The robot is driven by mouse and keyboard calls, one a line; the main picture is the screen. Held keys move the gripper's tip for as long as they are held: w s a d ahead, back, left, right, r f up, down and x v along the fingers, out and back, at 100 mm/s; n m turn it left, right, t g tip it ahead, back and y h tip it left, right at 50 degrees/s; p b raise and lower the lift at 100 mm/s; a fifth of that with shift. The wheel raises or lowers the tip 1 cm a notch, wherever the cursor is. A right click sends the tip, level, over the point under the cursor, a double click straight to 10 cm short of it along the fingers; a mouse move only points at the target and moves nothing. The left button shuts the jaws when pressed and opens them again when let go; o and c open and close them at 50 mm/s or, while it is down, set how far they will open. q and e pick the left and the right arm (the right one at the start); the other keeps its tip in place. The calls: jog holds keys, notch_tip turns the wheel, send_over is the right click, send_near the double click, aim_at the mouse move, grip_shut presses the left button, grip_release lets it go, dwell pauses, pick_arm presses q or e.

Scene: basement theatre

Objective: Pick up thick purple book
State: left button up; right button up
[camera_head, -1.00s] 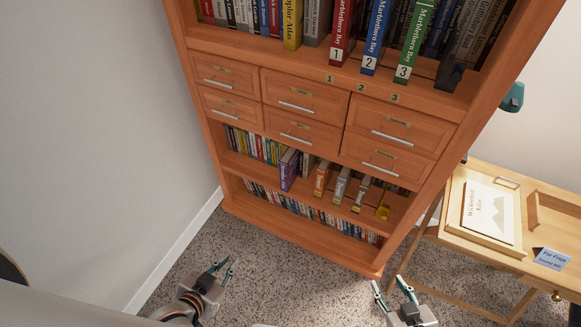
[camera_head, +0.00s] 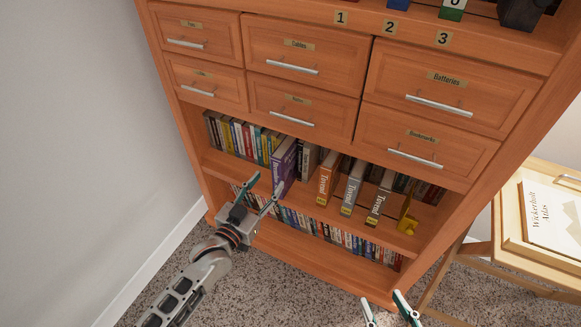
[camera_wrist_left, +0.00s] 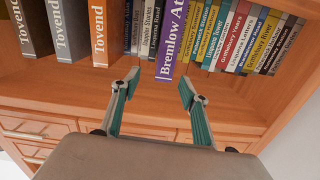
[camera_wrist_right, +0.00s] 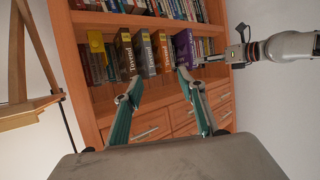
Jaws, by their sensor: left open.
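The thick purple book (camera_head: 284,165) stands upright on the shelf below the drawers, jutting out past its neighbours. In the left wrist view its purple spine (camera_wrist_left: 172,38), lettered "Bremlow At...", is just beyond my fingertips. It also shows in the right wrist view (camera_wrist_right: 185,48). My left gripper (camera_head: 266,192) is open and empty, close in front of the book's lower part; its fingers (camera_wrist_left: 158,82) point at the spine without closing on it. My right gripper (camera_head: 386,306) is open and empty, low in front of the bookcase; its fingers (camera_wrist_right: 157,82) also show in the right wrist view.
Tovend volumes (camera_head: 327,178) stand right of the purple book, with a yellow object (camera_head: 407,220) beyond them. Slimmer books (camera_head: 240,137) fill the left. Closed drawers (camera_head: 290,90) lie above. A wooden desk (camera_head: 513,220) stands at right. Carpet (camera_head: 290,290) in front is clear.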

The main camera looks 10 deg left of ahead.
aim_at(283, 174)
pick_arm(q)
jog(key=w+f+b, duration=0.3)
jog(key=f+b, duration=0.1)
jog(key=f, duration=0.6)
jog(key=b+x, duration=0.3)
jog(key=x, duration=0.5)
jog(key=shift+w+r, duration=0.2)
jog(key=shift+w, duration=0.05)
jog(key=shift+w+d+r+b, duration=0.1)
jog(key=shift+w+r+b, duration=0.15)
jog(key=shift+w, duration=0.25)
jog(key=shift+r, duration=0.1)
pick_arm(e)
jog(key=s+a+f+m+y, duration=0.1)
jog(key=s+a+f+m, duration=0.2)
jog(key=f, duration=0.3)
jog(key=shift+a+g, duration=0.4)
jog(key=shift+a, duration=0.3)
pick_arm(q)
grip_shut()
jog(key=shift+w+r, duration=0.1)
